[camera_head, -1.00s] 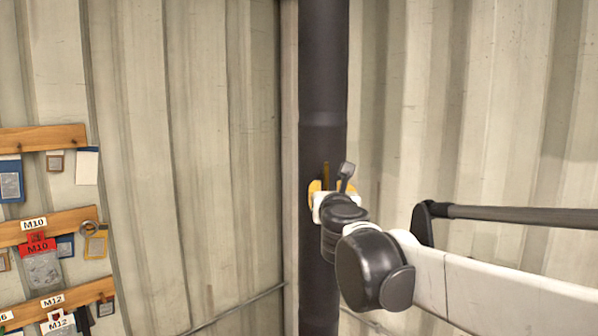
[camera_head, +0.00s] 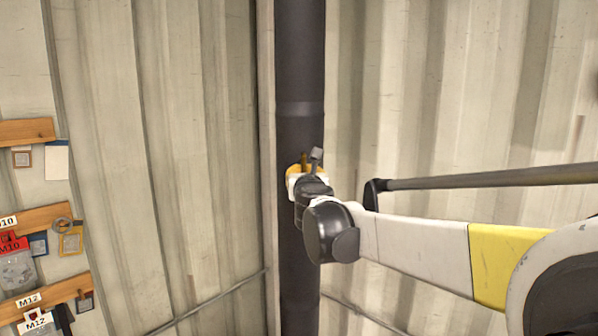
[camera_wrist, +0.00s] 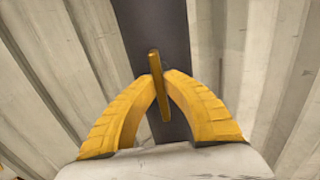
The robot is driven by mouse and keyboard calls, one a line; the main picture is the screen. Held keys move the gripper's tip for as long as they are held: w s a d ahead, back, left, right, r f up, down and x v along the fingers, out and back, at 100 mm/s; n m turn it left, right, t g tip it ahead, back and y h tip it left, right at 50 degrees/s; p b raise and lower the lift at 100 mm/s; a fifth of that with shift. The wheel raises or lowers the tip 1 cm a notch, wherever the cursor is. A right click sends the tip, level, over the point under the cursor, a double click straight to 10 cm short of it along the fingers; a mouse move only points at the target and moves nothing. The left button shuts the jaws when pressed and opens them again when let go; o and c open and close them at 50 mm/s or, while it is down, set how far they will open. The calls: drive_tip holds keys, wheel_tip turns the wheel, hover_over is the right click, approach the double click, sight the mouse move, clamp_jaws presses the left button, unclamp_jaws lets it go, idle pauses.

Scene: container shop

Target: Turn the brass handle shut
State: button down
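The brass handle is a narrow, flat bar. In the wrist view the brass handle (camera_wrist: 154,62) stands nearly upright, its top leaning slightly left, in front of the dark vertical pipe (camera_wrist: 150,22). My gripper (camera_wrist: 160,77) has its two yellow fingers curved in on either side of the bar, with the tips against it and no clear gap. In the head view the handle (camera_head: 303,158) shows as a small brass strip above my gripper (camera_head: 306,170) at the dark pipe (camera_head: 299,70). My wrist hides the lower part of the handle there.
Corrugated metal walls (camera_head: 430,90) meet in a corner behind the pipe. A thin conduit (camera_head: 215,302) runs low along the wall. Wooden rails (camera_head: 40,219) with hanging tags and M10 and M12 labels are at the left. Space in front of the left wall looks free.

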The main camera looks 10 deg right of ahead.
drive_tip(key=shift+m, duration=0.4)
drive_tip(key=m+b, duration=0.2)
drive_tip(key=m, duration=0.1)
drive_tip(key=shift+f+m+b, duration=0.1)
drive_tip(key=shift+m+b, duration=0.2)
drive_tip(key=m+b, duration=0.2)
drive_tip(key=m, duration=0.2)
drive_tip(key=shift+d+m, duration=0.15)
drive_tip(key=shift+m, duration=0.15)
drive_tip(key=m+b, duration=0.1)
drive_tip(key=m, duration=0.3)
drive_tip(key=shift+m, duration=0.3)
drive_tip(key=m+b, duration=0.1)
drive_tip(key=m, duration=0.3)
drive_tip(key=shift+f, duration=0.1)
drive_tip(key=shift+m, duration=0.3)
drive_tip(key=c, duration=1.5)
unclamp_jaws()
